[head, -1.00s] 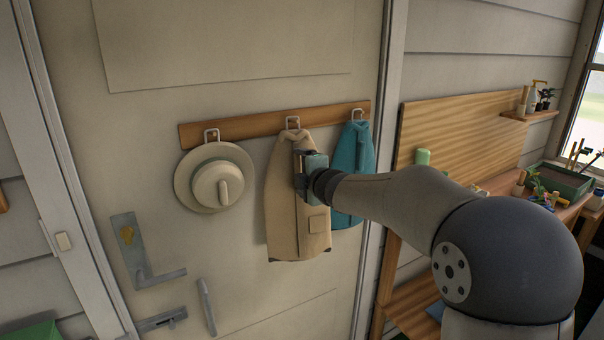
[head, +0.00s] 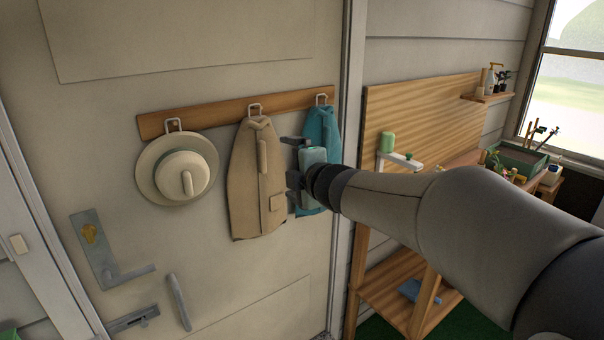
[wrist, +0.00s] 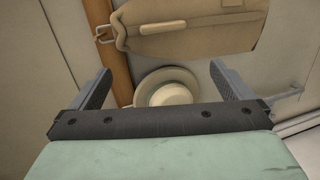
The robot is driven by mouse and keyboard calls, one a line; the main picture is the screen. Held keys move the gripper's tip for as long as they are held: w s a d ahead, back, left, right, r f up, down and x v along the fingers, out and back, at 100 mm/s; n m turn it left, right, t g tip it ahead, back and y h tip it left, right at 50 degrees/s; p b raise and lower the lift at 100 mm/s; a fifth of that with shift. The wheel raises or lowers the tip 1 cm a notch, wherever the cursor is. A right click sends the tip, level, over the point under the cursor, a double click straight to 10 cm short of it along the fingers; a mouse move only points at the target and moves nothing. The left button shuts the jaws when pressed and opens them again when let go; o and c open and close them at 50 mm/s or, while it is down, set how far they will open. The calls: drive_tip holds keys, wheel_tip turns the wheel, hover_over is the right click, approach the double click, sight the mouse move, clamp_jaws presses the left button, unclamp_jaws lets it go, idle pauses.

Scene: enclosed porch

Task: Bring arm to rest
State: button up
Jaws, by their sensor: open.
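My gripper (head: 291,160) is open and empty, in front of the door between the beige coat and the teal coat in the head view. Its two fingers (wrist: 160,85) stand wide apart in the wrist view. The beige coat (head: 247,200) hangs from a middle hook on the wooden rail (head: 215,115); it also shows at the top of the wrist view (wrist: 190,30). The teal coat (head: 323,125) hangs to the right, partly hidden behind my gripper. The cream hat (head: 158,157) hangs at the left and shows between my fingers in the wrist view (wrist: 172,93).
The door has a lever handle (head: 130,274), a bolt (head: 132,319) and a pull handle (head: 179,302). A small shelf (head: 487,98) is on the wall.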

drive_tip(key=s+d+f+m+g+h, duration=0.4)
drive_tip(key=s+d+f+m+h, duration=0.6)
drive_tip(key=s+d+m, duration=0.5)
drive_tip(key=s+f+m+g+y, duration=0.1)
drive_tip(key=s+f+m+g, duration=0.3)
drive_tip(key=s, duration=0.5)
drive_tip(key=s+d+f+m+g+y, duration=0.1)
drive_tip(key=s+f+m+g, duration=0.3)
drive_tip(key=s+f, duration=0.4)
drive_tip(key=shift+s+g, duration=0.5)
drive_tip(key=shift+s, duration=0.05)
